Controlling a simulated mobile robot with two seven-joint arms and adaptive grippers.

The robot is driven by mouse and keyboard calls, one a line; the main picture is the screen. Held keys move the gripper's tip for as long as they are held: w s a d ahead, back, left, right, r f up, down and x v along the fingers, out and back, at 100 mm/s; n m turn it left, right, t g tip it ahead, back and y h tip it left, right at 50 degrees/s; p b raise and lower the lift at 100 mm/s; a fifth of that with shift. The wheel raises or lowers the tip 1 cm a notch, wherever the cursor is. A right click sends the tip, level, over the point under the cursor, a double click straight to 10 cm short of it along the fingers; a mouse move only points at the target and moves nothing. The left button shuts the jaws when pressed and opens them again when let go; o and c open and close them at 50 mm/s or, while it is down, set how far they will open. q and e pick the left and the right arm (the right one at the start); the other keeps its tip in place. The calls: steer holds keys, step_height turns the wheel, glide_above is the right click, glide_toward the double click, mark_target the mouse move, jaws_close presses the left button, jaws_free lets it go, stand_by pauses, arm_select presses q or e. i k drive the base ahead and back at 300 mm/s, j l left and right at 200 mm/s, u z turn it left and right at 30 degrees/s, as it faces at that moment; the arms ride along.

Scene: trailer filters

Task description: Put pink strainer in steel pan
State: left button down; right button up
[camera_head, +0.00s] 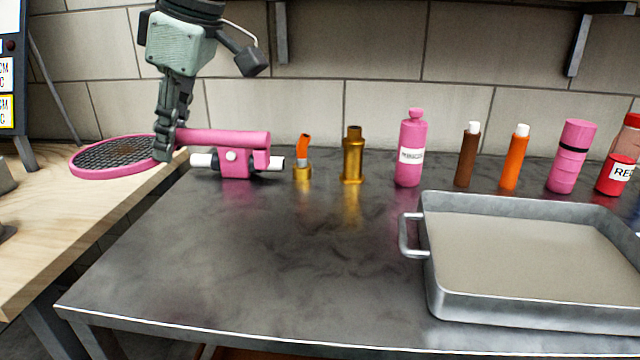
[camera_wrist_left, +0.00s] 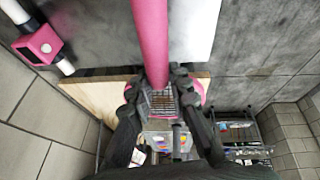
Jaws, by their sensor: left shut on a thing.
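The pink strainer has a round dark mesh (camera_head: 115,153) in a pink rim and a thick pink handle (camera_head: 225,139). My left gripper (camera_head: 165,148) is shut on it where the handle meets the rim, above the table's left edge. The mesh points left over the wooden surface; the handle points right. The left wrist view shows the pink handle (camera_wrist_left: 150,40) between the fingers (camera_wrist_left: 156,88), which hide part of the mesh. The steel pan (camera_head: 535,312) is a rectangular tray with a side handle at the right of the table, with nothing visible in it. My right gripper is out of view.
Brass fittings (camera_head: 352,158), a pink bottle (camera_head: 410,150) and several other bottles stand along the tiled wall. The dark table (camera_head: 270,270) is clear left of the pan.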

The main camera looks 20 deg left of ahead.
mark_target(531, 263)
steer(key=k, duration=1.5)
